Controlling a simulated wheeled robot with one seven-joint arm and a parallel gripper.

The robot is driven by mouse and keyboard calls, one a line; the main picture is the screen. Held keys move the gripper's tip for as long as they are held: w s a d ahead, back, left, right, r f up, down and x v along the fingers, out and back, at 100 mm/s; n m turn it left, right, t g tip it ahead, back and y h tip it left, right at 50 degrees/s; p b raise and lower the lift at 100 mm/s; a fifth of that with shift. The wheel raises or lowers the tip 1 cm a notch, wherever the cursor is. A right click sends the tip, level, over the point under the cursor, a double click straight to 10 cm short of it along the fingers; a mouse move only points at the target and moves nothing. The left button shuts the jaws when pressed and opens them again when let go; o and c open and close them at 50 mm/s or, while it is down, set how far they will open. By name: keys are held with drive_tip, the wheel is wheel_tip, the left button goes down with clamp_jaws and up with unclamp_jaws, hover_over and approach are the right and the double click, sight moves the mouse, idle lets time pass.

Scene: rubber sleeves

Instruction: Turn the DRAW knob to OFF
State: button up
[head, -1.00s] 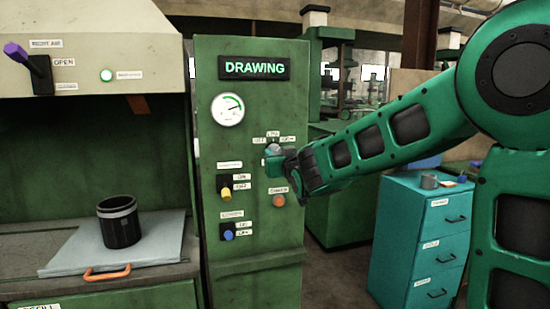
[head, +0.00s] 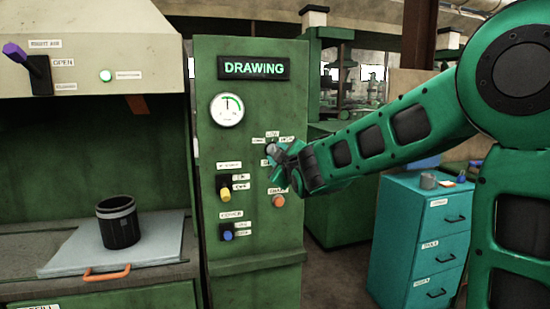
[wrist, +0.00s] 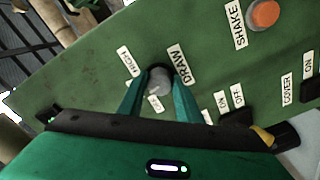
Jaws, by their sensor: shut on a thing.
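The DRAW knob (wrist: 158,83) is a grey round knob on the green panel, with its DRAW label (wrist: 178,64) beside it in the wrist view. My gripper (wrist: 160,92) is shut on it, one green finger on each side. A HIGH label (wrist: 125,62) is left of the knob; another label is partly hidden below it. In the head view the knob (head: 272,149) shows at my fingertips, and my gripper (head: 278,156) looks tilted. The knob's exact setting is hard to read. The lit sign (head: 254,68) reads DRAWING.
The gauge (head: 227,110) is above left of the knob. An orange SHAKE button (head: 278,200), a yellow switch (head: 225,190) and a blue switch (head: 227,233) are close below. A black cup (head: 118,222) stands on a grey board at left.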

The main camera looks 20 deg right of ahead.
drive_tip(key=shift+a+f+n, duration=0.1)
drive_tip(key=shift+n, duration=1.7)
drive_tip(key=shift+a+n, duration=0.1)
drive_tip(key=shift+n, duration=1.7)
drive_tip(key=shift+f, duration=0.1)
drive_tip(key=o, duration=1)
drive_tip(key=shift+o, duration=0.2)
drive_tip(key=shift+d, duration=0.1)
drive_tip(key=s, duration=1)
drive_tip(key=shift+s, duration=0.35)
